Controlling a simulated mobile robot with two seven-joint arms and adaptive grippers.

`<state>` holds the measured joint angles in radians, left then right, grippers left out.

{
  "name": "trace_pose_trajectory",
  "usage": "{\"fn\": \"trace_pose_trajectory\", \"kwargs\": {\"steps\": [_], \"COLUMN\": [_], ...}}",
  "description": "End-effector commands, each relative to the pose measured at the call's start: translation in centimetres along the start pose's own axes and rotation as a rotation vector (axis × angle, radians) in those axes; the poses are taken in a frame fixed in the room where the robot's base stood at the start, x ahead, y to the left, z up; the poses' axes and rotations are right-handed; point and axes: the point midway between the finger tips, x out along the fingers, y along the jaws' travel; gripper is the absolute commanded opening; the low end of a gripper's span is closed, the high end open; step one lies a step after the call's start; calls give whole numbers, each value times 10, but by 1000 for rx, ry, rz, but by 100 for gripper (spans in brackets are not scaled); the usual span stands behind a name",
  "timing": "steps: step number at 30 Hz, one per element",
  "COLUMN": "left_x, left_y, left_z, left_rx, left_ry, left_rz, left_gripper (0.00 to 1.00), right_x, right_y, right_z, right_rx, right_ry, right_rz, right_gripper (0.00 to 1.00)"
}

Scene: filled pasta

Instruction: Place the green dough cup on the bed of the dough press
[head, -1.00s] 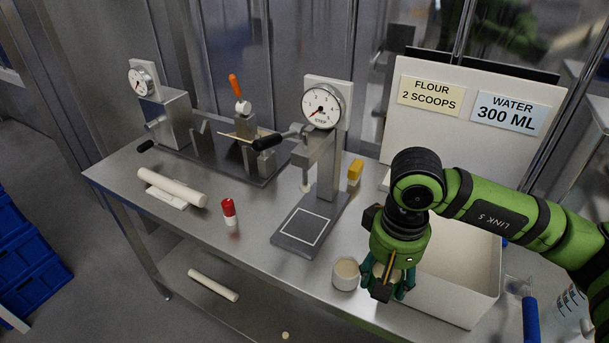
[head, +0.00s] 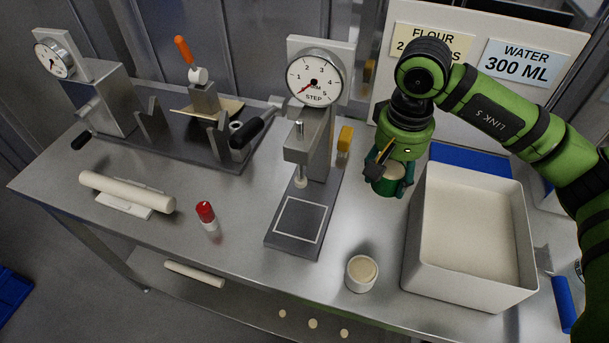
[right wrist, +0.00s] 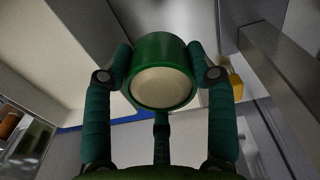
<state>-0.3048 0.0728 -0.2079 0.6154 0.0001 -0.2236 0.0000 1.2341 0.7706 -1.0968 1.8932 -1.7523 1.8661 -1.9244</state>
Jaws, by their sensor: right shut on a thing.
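The green dough cup (right wrist: 163,50) is between the fingers of my right gripper (right wrist: 160,62) in the right wrist view, with pale dough showing at its round face. In the head view the gripper (head: 388,178) is shut on the cup (head: 388,186), which is partly hidden by the fingers. It is held right of the dough press (head: 318,135), apart from it. The press bed (head: 297,222) is a dark plate with a white square outline, and it is empty. The press head hangs over its back part. My left gripper is not in view.
A white cup with dough (head: 361,272) stands near the table's front edge. A large white bin (head: 420,255) is at right.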

Motion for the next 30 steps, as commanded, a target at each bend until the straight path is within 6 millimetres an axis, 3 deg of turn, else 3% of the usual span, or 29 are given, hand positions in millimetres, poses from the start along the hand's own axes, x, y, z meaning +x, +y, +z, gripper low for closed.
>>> {"fn": "trace_pose_trajectory", "kwargs": {"steps": [3, 9, 12, 18, 23, 30], "left_x": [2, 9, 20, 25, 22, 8], "left_y": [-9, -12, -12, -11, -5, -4], "left_z": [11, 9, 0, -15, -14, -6], "left_rx": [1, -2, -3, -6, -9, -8], "left_ry": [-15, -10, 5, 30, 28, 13], "left_rz": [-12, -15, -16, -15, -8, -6], "left_gripper": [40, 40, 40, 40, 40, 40], "right_x": [-9, -21, 7, 33, 39, 80], "right_y": [0, 2, 3, 4, 4, 4], "right_z": [-23, -60, -68, -70, -70, -68], "right_rx": [76, 223, 270, 279, 279, 279], "right_ry": [4, -11, -25, -20, -21, -24], "right_rz": [-2, -5, -4, -6, -5, -3], "right_gripper": [14, 14, 14, 14, 14, 14]}}
